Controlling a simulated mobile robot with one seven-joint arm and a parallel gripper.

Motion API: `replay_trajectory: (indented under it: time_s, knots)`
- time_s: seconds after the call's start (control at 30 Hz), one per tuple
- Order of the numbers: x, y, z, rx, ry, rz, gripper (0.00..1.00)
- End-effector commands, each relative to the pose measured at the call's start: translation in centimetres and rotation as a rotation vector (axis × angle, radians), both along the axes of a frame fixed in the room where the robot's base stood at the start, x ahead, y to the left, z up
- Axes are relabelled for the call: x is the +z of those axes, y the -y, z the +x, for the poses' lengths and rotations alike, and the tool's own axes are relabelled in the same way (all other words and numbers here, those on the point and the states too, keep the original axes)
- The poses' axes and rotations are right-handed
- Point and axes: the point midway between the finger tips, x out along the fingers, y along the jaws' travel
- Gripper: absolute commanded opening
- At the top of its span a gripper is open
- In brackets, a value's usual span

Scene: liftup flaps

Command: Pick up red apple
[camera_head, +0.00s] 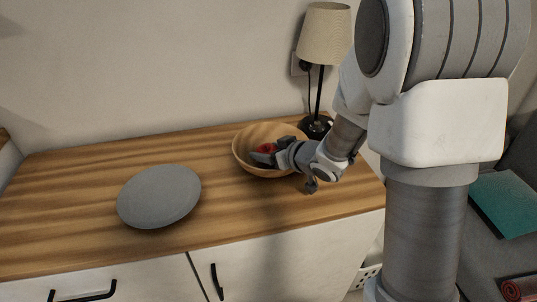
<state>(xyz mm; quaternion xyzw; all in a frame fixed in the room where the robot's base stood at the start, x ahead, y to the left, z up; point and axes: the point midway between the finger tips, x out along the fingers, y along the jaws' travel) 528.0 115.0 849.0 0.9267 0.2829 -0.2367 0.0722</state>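The red apple (267,148) is inside the round wooden bowl (242,145) on the wooden cabinet top. Only part of its red surface shows. My gripper (262,156) reaches into the bowl from the right, with its dark fingers at the apple and covering part of it. From this view I cannot tell whether the fingers are closed on the apple or apart around it.
A grey round plate (160,196) lies left of the bowl. A lamp (324,35) with a beige shade stands behind and right of the bowl, close to my arm. The cabinet top (75,205) is clear at the far left.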

Motion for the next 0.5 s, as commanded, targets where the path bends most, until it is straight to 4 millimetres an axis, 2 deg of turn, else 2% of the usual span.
replay_trajectory:
  time_s: [0.03, 0.23, 0.5]
  knots:
    - [0.00, 0.01, 0.00, 0.000, 0.000, 0.000, 0.47]
    - [0.01, 0.02, -0.01, 0.000, 0.000, 0.000, 0.12]
    - [0.23, 0.02, 0.01, 0.000, 0.002, 0.001, 0.12]
